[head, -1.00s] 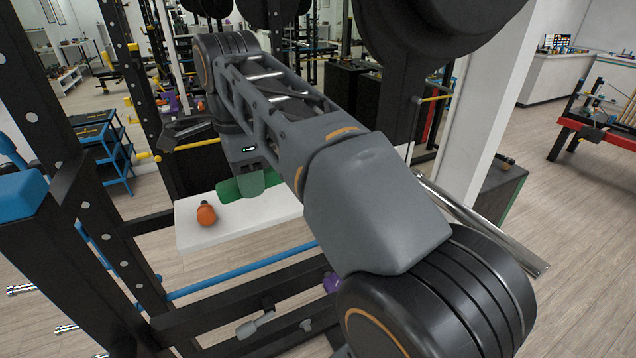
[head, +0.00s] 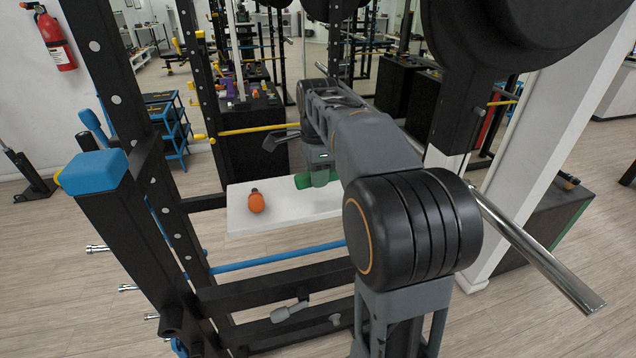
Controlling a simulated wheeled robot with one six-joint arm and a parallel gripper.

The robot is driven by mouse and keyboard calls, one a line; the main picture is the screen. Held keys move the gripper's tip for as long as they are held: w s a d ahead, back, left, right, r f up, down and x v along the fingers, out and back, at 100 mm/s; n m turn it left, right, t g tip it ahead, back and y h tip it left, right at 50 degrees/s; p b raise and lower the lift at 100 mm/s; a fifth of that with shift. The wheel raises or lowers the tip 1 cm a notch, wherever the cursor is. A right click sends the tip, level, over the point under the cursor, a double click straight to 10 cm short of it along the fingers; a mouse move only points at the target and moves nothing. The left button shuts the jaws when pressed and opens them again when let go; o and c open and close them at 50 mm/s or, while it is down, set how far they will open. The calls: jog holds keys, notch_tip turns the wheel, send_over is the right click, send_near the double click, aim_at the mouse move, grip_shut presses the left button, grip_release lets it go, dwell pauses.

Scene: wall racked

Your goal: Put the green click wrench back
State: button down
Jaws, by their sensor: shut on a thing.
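A green object (head: 303,181), which looks like the green click wrench, is at my gripper (head: 319,178), above the right part of a white board (head: 270,217). My gripper is shut on it. Only parts of the green object show on either side of the gripper, and the fingertips are hidden. I cannot tell whether the green object touches the board.
An orange rounded object (head: 256,203) stands on the board, left of the gripper. A black rack post with a blue pad (head: 93,172) rises at left. A blue bar (head: 278,257) crosses below the board. A silver bar (head: 540,262) juts out at right.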

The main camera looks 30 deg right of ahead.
aim_at(318, 194)
jog(key=f, duration=0.3)
jog(key=shift+w+d+p, duration=0.3)
jog(key=shift+w, duration=0.05)
jog(key=shift+f, duration=0.35)
jog(key=c, duration=0.8)
grip_release()
jog(key=shift+f+b, duration=0.25)
jog(key=shift+b, duration=0.05)
notch_tip(318, 194, up, 14)
jog(key=shift+s+f+p, duration=0.1)
jog(key=shift+p, duration=0.35)
jog(key=s+a+f+n+t, duration=0.1)
jog(key=s+a+f+n, duration=0.2)
jog(key=s+f+n, duration=0.2)
jog(key=s+a+f+n+t, duration=0.1)
jog(key=s+a+f+n, duration=0.2)
jog(key=s+f+n, duration=0.2)
jog(key=s+a+f+n+t, duration=0.2)
jog(key=s+a+f+n, duration=0.2)
jog(key=f+n, duration=0.3)
jog(key=shift+s+a+f+n, duration=0.15)
jog(key=shift+s+n, duration=0.3)
jog(key=shift+n, duration=0.35)
jog(key=shift+s+d+f+n, duration=0.15)
jog(key=shift+s+n, duration=0.3)
jog(key=shift+n, duration=0.35)
